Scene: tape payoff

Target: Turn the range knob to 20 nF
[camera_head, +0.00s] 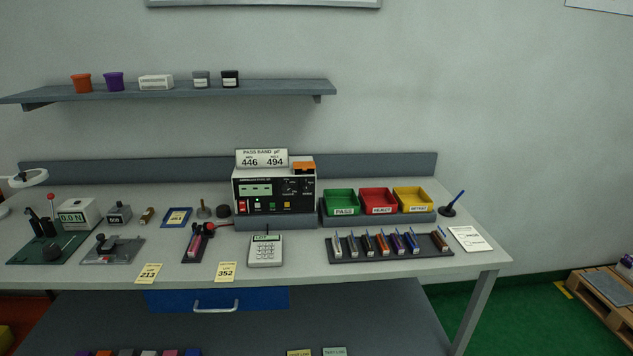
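The test meter (245,205) stands at the back of the bench, a dark-faced box with a pale green display (254,190), seen from a distance. Dark knob-like controls (290,187) sit on the upper right of its panel. They are too small to tell which is the range knob or where any pointer sits. A row of small coloured buttons runs along the lower panel. A sign on top reads PASS BAND 446 and 494. My gripper is not in view.
Green, red and yellow bins (377,209) stand right of the meter. In front are a calculator-like device (265,251) and a dark rack (389,252) of several coloured parts. Yellow tags lie at the bench's front edge. A shelf (200,93) hangs above; a pallet (603,305) lies right.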

